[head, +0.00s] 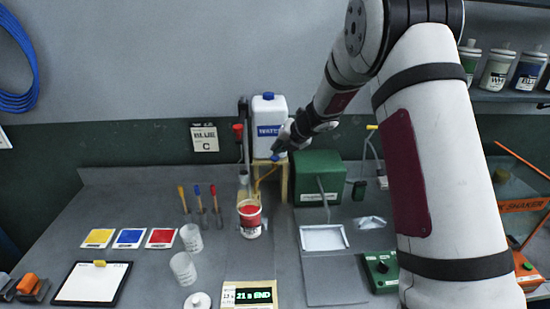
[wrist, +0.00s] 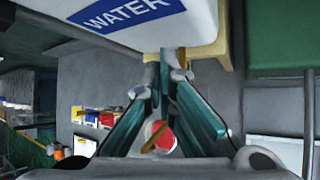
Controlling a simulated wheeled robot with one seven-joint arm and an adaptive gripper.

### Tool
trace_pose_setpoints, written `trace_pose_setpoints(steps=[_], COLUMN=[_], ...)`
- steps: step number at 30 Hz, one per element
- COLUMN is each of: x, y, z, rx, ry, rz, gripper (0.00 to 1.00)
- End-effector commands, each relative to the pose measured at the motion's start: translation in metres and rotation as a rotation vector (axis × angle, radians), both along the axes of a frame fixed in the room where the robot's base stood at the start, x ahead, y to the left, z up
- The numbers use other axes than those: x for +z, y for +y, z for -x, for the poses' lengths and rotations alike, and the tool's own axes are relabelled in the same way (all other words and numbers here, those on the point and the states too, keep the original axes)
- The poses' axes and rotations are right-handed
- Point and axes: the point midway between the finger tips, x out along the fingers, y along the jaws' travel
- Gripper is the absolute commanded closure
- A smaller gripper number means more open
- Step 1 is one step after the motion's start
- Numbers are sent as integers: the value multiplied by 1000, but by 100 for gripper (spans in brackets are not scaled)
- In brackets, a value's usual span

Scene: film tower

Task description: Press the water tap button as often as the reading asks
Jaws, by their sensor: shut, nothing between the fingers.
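The white water tank (head: 268,112) with a blue label stands on a wooden stand (head: 285,182) at the back of the bench. Its label reads WATER in the wrist view (wrist: 128,14). My gripper (head: 279,148) is shut and empty, in front of the tank's lower right part. In the wrist view its fingertips (wrist: 166,62) meet just below the tank's edge. The tap button is hidden or too small to tell, so I cannot tell whether the fingers touch it.
A green box (head: 317,178) stands right of the stand. Three coloured tools (head: 201,200) stand left of the cup. A metal tray (head: 324,238) lies at the right.

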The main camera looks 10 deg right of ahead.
Motion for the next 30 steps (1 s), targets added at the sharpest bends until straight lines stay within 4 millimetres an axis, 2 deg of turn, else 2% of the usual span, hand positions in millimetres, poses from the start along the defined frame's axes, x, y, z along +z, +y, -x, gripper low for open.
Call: trace_pose_setpoints(steps=[30], x=[-12], y=[0], z=[0], rx=[1], ry=[2], rz=[0], gripper=[100])
